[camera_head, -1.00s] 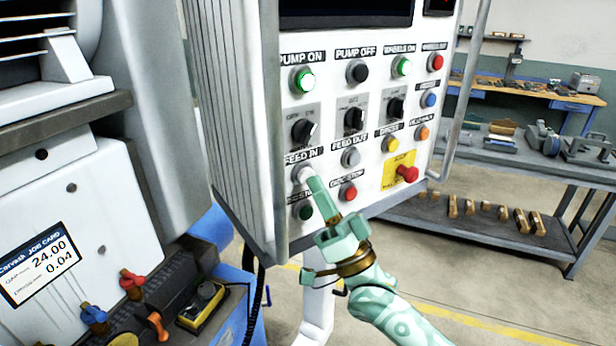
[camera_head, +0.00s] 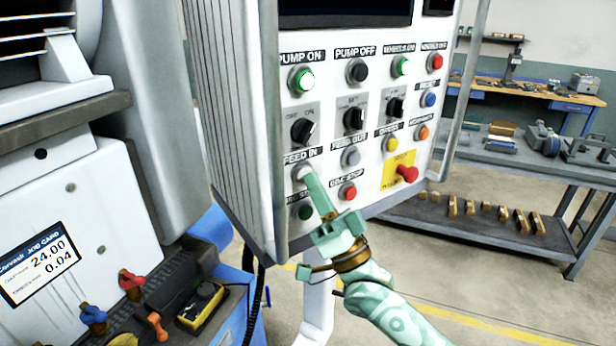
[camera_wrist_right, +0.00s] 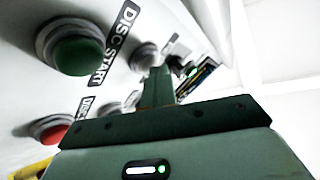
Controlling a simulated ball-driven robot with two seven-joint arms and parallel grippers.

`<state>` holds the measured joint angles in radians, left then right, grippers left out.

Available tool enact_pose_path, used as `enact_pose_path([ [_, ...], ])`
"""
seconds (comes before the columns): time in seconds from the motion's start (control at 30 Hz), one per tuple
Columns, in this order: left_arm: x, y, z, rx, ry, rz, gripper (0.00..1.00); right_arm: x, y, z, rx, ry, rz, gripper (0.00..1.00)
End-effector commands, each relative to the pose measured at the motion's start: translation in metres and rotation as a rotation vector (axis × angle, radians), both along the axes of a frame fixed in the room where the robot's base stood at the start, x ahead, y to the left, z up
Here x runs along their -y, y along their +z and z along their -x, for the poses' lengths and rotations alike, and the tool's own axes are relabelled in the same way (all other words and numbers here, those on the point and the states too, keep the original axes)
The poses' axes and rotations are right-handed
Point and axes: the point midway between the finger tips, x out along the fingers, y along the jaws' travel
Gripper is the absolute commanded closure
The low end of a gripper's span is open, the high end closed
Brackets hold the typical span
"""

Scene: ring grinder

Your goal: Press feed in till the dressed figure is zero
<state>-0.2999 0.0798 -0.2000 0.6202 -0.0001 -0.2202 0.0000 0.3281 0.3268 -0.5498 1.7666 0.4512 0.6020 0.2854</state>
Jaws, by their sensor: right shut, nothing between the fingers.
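The pale FEED IN button (camera_head: 298,172) sits on the white control panel (camera_head: 325,75), under its label. My right gripper (camera_head: 308,175) is shut and empty, its fingertips at the right side of this button's face and covering part of it. They look touching or very close; I cannot tell whether the button is pressed in. In the right wrist view the shut fingers (camera_wrist_right: 158,80) point to a pale button (camera_wrist_right: 144,56). The dark screen (camera_head: 345,8) is cut off by the top edge, and no dressed figure is readable. My left gripper is not in view.
The grey FEED OUT button (camera_head: 351,156) is to the right. The green DISC START button (camera_head: 303,212) and red DISC STOP button (camera_head: 347,191) lie close below. A red emergency knob (camera_head: 407,173) sticks out at right. A job card (camera_head: 40,263) reads 24.00 and 0.04.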

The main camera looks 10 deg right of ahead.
Motion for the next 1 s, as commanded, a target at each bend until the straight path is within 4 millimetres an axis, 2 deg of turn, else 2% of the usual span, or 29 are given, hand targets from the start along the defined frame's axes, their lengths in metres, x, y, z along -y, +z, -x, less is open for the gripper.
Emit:
enact_pose_path([
  [0.37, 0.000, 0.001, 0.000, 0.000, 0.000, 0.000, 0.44, 0.000, 0.000, 0.000, 0.000, 0.000, 0.001, 1.00],
  [0.73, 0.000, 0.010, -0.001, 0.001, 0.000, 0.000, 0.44, 0.006, 0.000, 0.016, -0.001, -0.001, 0.003, 1.00],
  [1.0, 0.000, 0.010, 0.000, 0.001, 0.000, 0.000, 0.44, 0.007, 0.000, 0.017, 0.000, 0.000, 0.001, 1.00],
])
